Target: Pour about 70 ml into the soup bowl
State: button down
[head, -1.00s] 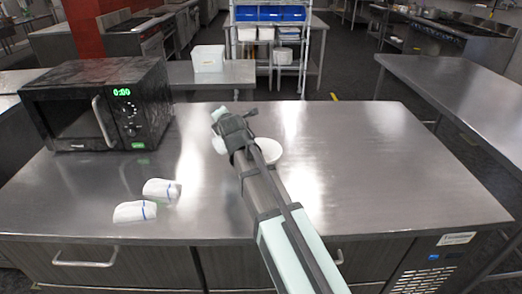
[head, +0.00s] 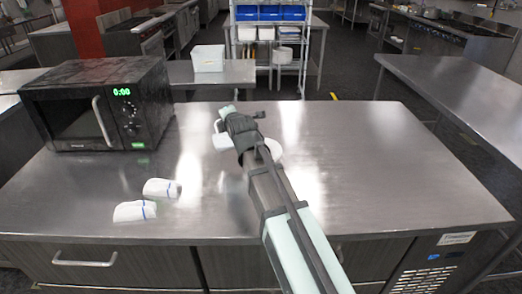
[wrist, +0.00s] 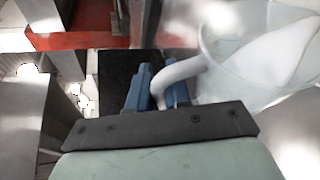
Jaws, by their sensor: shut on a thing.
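My gripper (wrist: 158,84) is shut on the curved white handle of a jug (wrist: 212,70); its blue fingers sit on either side of the handle in the wrist view. The jug is pale and see-through at the wall, with whitish contents inside, and is cut off by the frame edge. In the head view, a small part of the jug (head: 221,142) shows left of my gripper, above the counter. The white soup bowl (head: 276,148) stands on the counter just right of my wrist, mostly hidden by my arm. Its inside cannot be seen.
Two white folded cloths with blue stripes (head: 135,211) lie at the front left of the steel counter (head: 400,190). A black microwave (head: 98,105) stands at the back left. The counter's right side is clear.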

jog(key=shift+d+r+m+y, duration=0.3)
dwell(1.3)
jog(key=shift+d+r+m, duration=0.3)
jog(key=shift+d+m, duration=0.1)
jog(key=shift+d, duration=0.5)
dwell(0.5)
jog(key=a, duration=0.1)
jog(key=a+f+n, duration=0.1)
jog(key=a+f+n+h, duration=0.1)
jog(key=shift+a, duration=0.35)
jog(key=shift+a+n+h, duration=0.4)
jog(key=shift+n, duration=0.2)
jog(key=shift+a+f+n+h, duration=0.15)
jog(key=shift+a+n+h, duration=0.15)
jog(key=shift+n, duration=0.1)
dwell(0.5)
